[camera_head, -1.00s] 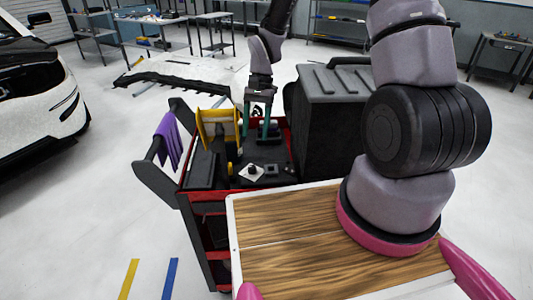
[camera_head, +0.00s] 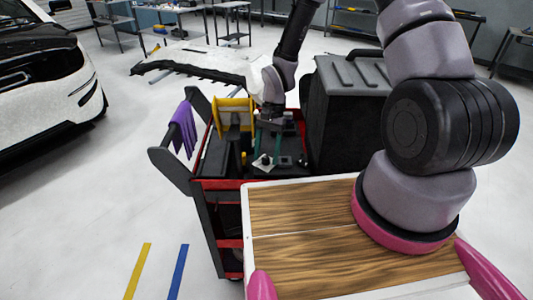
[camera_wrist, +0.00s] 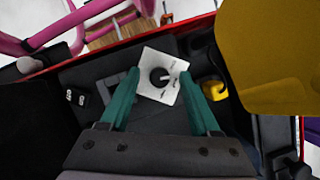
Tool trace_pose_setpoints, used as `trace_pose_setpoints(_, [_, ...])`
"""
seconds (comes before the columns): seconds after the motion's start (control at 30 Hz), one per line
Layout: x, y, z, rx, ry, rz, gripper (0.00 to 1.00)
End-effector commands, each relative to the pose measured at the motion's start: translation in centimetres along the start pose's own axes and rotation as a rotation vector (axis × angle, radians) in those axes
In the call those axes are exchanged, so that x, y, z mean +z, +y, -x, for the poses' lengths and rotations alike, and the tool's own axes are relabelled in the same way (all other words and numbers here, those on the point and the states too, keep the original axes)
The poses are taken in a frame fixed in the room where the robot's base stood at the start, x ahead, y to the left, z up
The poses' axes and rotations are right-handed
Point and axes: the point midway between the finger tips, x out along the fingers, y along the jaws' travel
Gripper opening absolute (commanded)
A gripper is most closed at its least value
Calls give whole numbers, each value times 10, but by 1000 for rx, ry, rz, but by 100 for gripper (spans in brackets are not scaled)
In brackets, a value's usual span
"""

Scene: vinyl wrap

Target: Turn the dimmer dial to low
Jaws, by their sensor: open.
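The dimmer dial (camera_wrist: 160,76) is a round black knob with a light pointer mark on a white square plate (camera_wrist: 157,92). The pointer runs toward the right in the wrist view. In the head view, the dial (camera_head: 265,160) and plate (camera_head: 259,167) lie on the cart top, partly hidden by my gripper. My gripper (camera_head: 268,148) points down over the dial with its green fingers apart. In the wrist view, the open fingers of my gripper (camera_wrist: 160,84) stand on either side of the knob, with visible gaps. Contact with the plate cannot be told.
The red and black cart (camera_head: 222,184) holds a yellow film roll (camera_head: 234,104) left of my gripper and a large black case (camera_head: 345,115) on the right. A purple cloth (camera_head: 184,127) hangs on the cart handle. A small black switch (camera_wrist: 76,97) lies beside the plate.

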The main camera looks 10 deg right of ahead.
Motion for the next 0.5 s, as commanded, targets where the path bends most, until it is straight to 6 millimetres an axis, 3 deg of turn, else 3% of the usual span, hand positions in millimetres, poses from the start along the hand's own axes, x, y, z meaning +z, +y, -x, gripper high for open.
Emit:
trace_pose_setpoints(0.03, [0,0,0,0,0,0,63])
trace_pose_setpoints(0.07, [0,0,0,0,0,0,56])
trace_pose_setpoints(0.2, [0,0,0,0,0,0,2])
trace_pose_setpoints(0.37, [0,0,0,4,0,11,0])
trace_pose_setpoints(0.5, [0,-2,0,56,2,135,0])
